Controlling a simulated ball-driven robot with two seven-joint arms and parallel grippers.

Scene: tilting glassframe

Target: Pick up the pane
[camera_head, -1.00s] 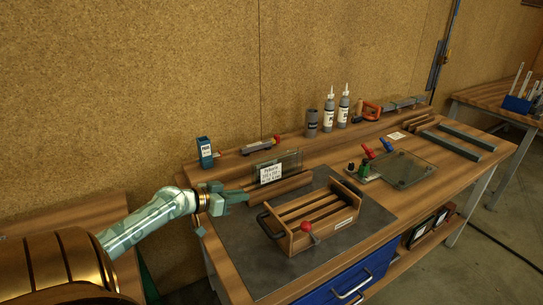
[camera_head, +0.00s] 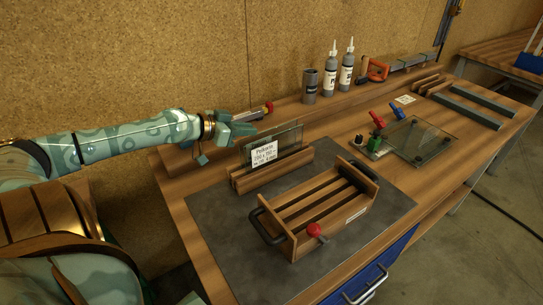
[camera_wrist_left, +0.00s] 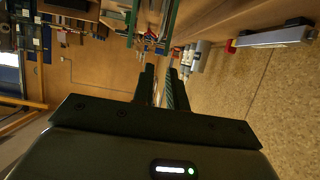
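The pane (camera_head: 288,140) is a clear glass sheet with a white printed label (camera_head: 264,154). It stands upright in a slotted wooden rack (camera_head: 273,172) at the left back of the bench mat. My left gripper (camera_head: 249,129) is just left of and above the pane's upper left corner in the head view, and no hold on the pane shows. In the left wrist view, the two dark fingers (camera_wrist_left: 161,86) stand apart with a narrow gap. My right gripper is in neither view.
A wooden tray (camera_head: 329,213) with black handles and a red knob sits on the dark mat (camera_head: 225,237) in front of the rack. Bottles (camera_head: 345,72) and a grey cup (camera_head: 310,86) stand behind. A glass fixture (camera_head: 422,139) with coloured clamps lies to the right.

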